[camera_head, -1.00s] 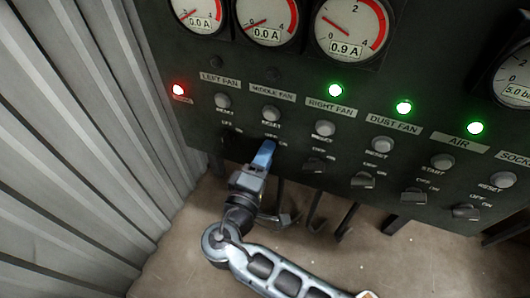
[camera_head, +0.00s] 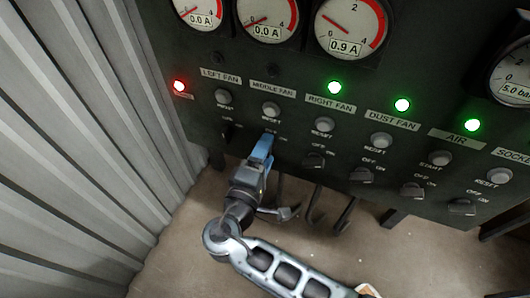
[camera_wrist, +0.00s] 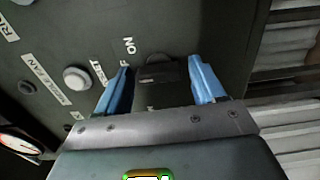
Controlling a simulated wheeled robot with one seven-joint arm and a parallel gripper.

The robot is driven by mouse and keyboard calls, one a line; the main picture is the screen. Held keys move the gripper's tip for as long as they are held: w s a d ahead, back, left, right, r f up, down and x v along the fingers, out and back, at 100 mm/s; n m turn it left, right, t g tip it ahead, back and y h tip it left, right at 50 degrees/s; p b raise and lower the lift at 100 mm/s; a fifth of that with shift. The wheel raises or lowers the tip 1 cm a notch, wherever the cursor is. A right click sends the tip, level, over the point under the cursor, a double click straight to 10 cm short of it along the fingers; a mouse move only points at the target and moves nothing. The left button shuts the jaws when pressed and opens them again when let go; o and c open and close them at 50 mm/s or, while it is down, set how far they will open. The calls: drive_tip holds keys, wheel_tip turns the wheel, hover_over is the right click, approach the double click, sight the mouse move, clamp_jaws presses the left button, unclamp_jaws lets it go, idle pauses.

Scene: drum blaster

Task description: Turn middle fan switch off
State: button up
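The control panel has a "MIDDLE FAN" label (camera_head: 272,90) with a grey reset button (camera_head: 271,109) below it. The lamp (camera_head: 272,71) above the label is dark. My gripper (camera_head: 264,142) is at the panel just below that button and hides the middle fan switch in the head view. In the wrist view, the black switch (camera_wrist: 158,73) lies between the two blue fingers of my gripper (camera_wrist: 159,72). The fingers are apart, one on each side of it. Whether either finger touches it, I cannot tell. The switch's setting is not clear.
The left fan switch (camera_head: 228,131) is close to my gripper's left, and the right fan switch (camera_head: 313,161) is to its right. Green lamps are lit for right fan (camera_head: 334,87), dust fan and air. A corrugated wall (camera_head: 80,140) stands at left.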

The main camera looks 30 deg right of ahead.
drive_tip(key=shift+o, duration=0.5)
drive_tip(key=b+v, duration=0.1)
drive_tip(key=v, duration=0.6)
drive_tip(key=shift+s+a, duration=0.25)
drive_tip(key=shift+a, duration=0.05)
